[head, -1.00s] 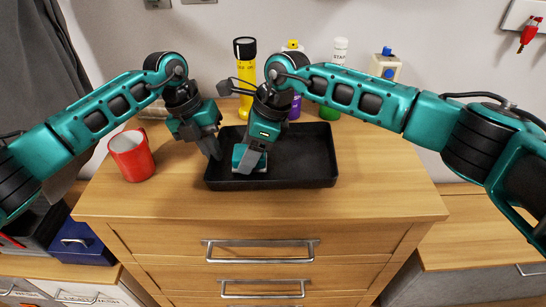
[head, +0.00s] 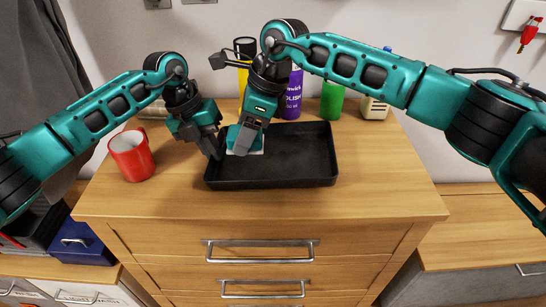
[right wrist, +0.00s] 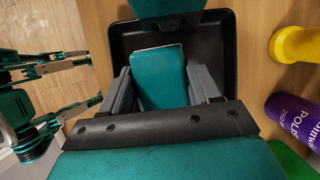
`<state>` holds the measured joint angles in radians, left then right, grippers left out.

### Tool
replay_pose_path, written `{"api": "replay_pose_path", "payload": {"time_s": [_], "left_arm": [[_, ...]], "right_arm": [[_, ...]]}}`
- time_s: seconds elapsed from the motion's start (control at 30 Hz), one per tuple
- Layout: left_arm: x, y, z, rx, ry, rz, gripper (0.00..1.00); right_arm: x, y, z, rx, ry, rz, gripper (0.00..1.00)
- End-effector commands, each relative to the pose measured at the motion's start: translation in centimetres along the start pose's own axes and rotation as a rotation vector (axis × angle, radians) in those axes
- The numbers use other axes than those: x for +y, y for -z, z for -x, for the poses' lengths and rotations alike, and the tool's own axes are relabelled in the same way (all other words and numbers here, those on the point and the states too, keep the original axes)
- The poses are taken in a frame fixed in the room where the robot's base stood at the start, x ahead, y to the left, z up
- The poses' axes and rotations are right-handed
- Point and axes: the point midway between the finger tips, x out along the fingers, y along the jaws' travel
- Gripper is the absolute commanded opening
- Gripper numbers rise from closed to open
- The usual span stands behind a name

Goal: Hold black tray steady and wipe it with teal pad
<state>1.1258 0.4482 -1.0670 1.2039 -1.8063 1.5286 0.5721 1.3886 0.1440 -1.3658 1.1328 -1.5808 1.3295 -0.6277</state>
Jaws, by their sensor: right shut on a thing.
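The black tray (head: 290,165) lies flat on the wooden cabinet top; it also shows in the right wrist view (right wrist: 217,35). My left gripper (head: 213,150) points down at the tray's left rim, its fingers touching or very near it; whether they are closed on the rim is unclear. My right gripper (head: 244,142) is shut on the teal pad (right wrist: 160,78), which lies between its fingers. In the head view the pad is mostly covered by the gripper, with a pale edge showing, over the tray's back left part. Contact with the tray floor cannot be told.
A red mug (head: 132,157) stands left of the tray. Behind it stand a yellow container (head: 243,75), a purple polish can (head: 292,98), a green-bodied can (head: 331,102) and a cream object (head: 375,107). The cabinet top in front of the tray (head: 270,203) is clear.

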Motion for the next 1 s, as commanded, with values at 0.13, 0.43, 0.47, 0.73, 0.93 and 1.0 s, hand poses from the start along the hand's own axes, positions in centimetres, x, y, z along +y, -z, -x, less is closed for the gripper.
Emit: {"api": "replay_pose_path", "payload": {"time_s": [0.13,0.43,0.47,0.73,0.93,1.0], "left_arm": [[0.1,0.1,-0.2,0.003,-0.002,0.001,0.00],[0.1,0.1,-0.2,0.003,-0.002,0.001,0.20],[0.1,0.1,-0.2,0.003,-0.002,0.001,0.23],[0.0,0.0,-0.1,0.001,-0.001,0.000,0.33],[0.0,-0.1,0.8,-0.003,0.000,0.000,0.33],[0.0,-0.1,1.9,-0.003,-0.001,-0.001,0.33]], "right_arm": [[0.0,0.0,0.0,-0.001,0.000,0.000,0.37],[0.0,0.0,-0.1,-0.001,0.000,0.000,0.37],[0.0,0.0,-0.1,-0.001,0.000,0.000,0.37],[0.0,0.0,0.0,-0.001,0.000,0.000,0.37],[0.0,0.0,0.0,-0.001,0.000,0.000,0.37],[0.0,0.0,0.0,-0.001,0.000,0.000,0.37]]}}
